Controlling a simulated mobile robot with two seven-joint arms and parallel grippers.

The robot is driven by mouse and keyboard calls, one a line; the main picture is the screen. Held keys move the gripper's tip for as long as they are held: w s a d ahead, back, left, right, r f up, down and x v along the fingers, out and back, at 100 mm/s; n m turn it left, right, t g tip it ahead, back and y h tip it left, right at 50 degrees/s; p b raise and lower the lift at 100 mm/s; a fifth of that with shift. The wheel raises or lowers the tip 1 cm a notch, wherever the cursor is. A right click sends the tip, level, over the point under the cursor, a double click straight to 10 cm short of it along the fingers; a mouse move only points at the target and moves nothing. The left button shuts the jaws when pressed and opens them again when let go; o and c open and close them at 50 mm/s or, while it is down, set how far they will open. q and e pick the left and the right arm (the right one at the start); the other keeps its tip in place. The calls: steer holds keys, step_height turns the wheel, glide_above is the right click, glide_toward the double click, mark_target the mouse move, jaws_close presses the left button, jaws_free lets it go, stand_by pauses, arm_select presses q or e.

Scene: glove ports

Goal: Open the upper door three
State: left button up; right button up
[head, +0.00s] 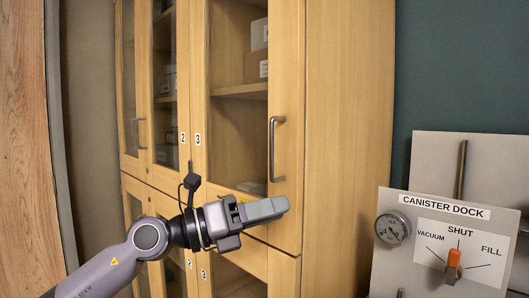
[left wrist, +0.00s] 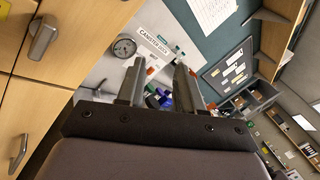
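Upper door three (head: 285,60) is a wooden-framed glass door with a "3" label on its left frame. It looks shut. Its upright metal bar handle (head: 273,150) is on the right frame. My left gripper (head: 282,206) is in front of the door's lower right part, just below the handle and apart from it. In the left wrist view its two fingers (left wrist: 160,88) stand apart with nothing held between them. That view also shows a metal handle (left wrist: 43,38) on a wooden front, left of the fingers; I cannot tell which door it belongs to. My right gripper is not in view.
Upper door two (head: 165,60) adjoins on the left, with lower doors (head: 235,275) beneath. The canister dock panel (head: 440,215), with a gauge and an orange-tipped lever, stands to the right. A second handle (left wrist: 18,153) shows in the left wrist view.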

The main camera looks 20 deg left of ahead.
arm_select(q)
steer(key=w+a+r+m+t+y, duration=0.1)
steer(key=a+r+m+t+y, duration=0.25)
steer(key=a+r, duration=0.55)
steer(key=p+x, duration=0.1)
steer(key=x, duration=0.7)
steer(key=shift+s+d+r+g+y+p, duration=0.25)
steer(key=shift+d+r+g+y+p, duration=0.15)
steer(key=shift+d+y, duration=0.1)
steer(key=shift+m, duration=0.25)
steer(key=shift+c, duration=0.3)
jaws_close()
